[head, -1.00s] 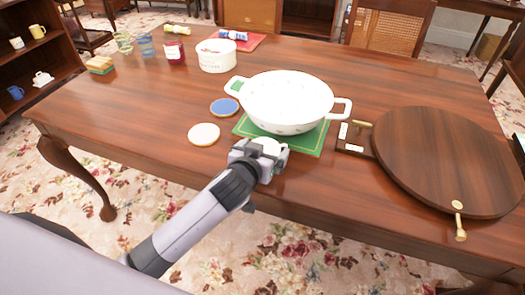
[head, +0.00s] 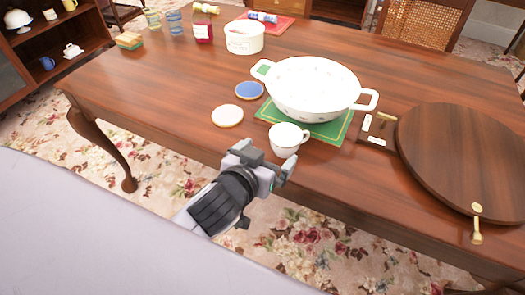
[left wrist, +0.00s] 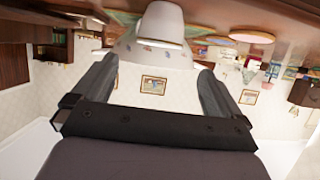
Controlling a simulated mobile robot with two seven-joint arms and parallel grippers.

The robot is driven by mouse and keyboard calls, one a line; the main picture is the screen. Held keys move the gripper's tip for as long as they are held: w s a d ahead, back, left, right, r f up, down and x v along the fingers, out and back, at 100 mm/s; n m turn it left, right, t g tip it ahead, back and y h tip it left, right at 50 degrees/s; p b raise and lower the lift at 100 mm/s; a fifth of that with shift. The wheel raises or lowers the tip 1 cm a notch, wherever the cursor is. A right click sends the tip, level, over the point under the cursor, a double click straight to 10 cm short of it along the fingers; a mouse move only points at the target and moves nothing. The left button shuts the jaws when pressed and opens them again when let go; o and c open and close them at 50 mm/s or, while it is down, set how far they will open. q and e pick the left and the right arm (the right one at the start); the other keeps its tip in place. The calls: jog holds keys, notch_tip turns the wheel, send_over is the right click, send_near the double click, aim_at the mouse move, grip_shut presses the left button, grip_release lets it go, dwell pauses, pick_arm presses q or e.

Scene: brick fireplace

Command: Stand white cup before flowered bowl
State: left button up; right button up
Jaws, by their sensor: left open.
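The white cup (head: 285,141) stands upright on the table, in front of the flowered bowl and close to the front edge of the green mat (head: 334,138). The white flowered bowl (head: 312,92) with two handles sits on that mat. My left gripper (head: 264,161) is open and empty, apart from the cup, on its near side by the table's front edge. In the left wrist view, which looks upside down, the cup (left wrist: 163,22) shows beyond the open fingers, with the bowl (left wrist: 125,47) behind it. My right gripper is not in view.
A white coaster (head: 227,116) and a blue coaster (head: 249,91) lie left of the bowl. A round wooden board (head: 465,155) lies at the right. A white pot (head: 244,38), a red jar (head: 203,33) and glasses stand at the back left. The left front tabletop is clear.

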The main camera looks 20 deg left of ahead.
pick_arm(q)
jog(key=s+a+f+m+g+h, duration=0.1)
jog(key=s+a+f, duration=0.1)
jog(key=s+f, duration=0.4)
jog(key=s+a+f+m+g, duration=0.1)
jog(key=s+a+f+g, duration=0.1)
jog(key=s+f, duration=0.5)
notch_tip(320, 180, down, 5)
jog(key=shift+s+f+h, duration=0.2)
jog(key=shift+s+h, duration=0.1)
jog(key=shift+h, duration=0.1)
jog(key=shift+a, duration=0.1)
notch_tip(320, 180, up, 5)
jog(key=p, duration=0.5)
